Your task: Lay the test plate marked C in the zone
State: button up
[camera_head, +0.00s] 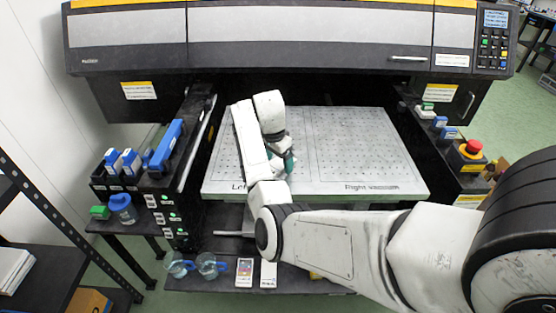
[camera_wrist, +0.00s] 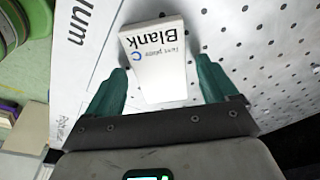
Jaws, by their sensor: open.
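The white test plate marked C (camera_wrist: 158,60), printed "Blank", lies in the wrist view between the two green fingers of my gripper (camera_wrist: 162,85). The gripper is open, with a gap visible beside the plate. In the head view my gripper (camera_head: 288,162) is low over the left half of the perforated bed (camera_head: 365,150), close to the middle line. The bed's front edge is lettered "Left" and "Right", the first partly covered by my arm. The plate is hidden behind my arm and gripper in the head view.
The bed's right half is clear. An emergency stop button (camera_head: 472,150) stands at right. The printer cover (camera_head: 290,25) hangs above the back.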

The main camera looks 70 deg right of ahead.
notch_tip(320, 180, up, 12)
jog(key=a, duration=0.1)
jog(key=shift+w+a+b, duration=0.35)
jog(key=shift+w, duration=0.05)
jog(key=a+f+n, duration=0.1)
jog(key=a+f, duration=0.1)
jog(key=s+a+f+n, duration=0.1)
jog(key=a+f+n, duration=0.1)
jog(key=f, duration=0.1)
jog(key=s+a+f+n+h, duration=0.1)
jog(key=a+f+n, duration=0.1)
jog(key=f, duration=0.1)
jog(key=shift+s+a, duration=0.15)
jog(key=shift+s, duration=0.05)
jog(key=s+a+f+n, duration=0.4)
jog(key=s+a+n, duration=0.1)
jog(key=a, duration=0.4)
jog(key=s+a+f+n+t+y, duration=0.1)
jog(key=s+a+f+n, duration=0.2)
jog(key=a, duration=0.6)
jog(key=s+a+f+n+y, duration=0.1)
jog(key=s+a+f+n, duration=0.3)
jog(key=s+a+n, duration=0.4)
jog(key=shift+a+f+n+t, duration=0.3)
jog(key=shift+a+n, duration=0.25)
jog(key=shift+n, duration=0.05)
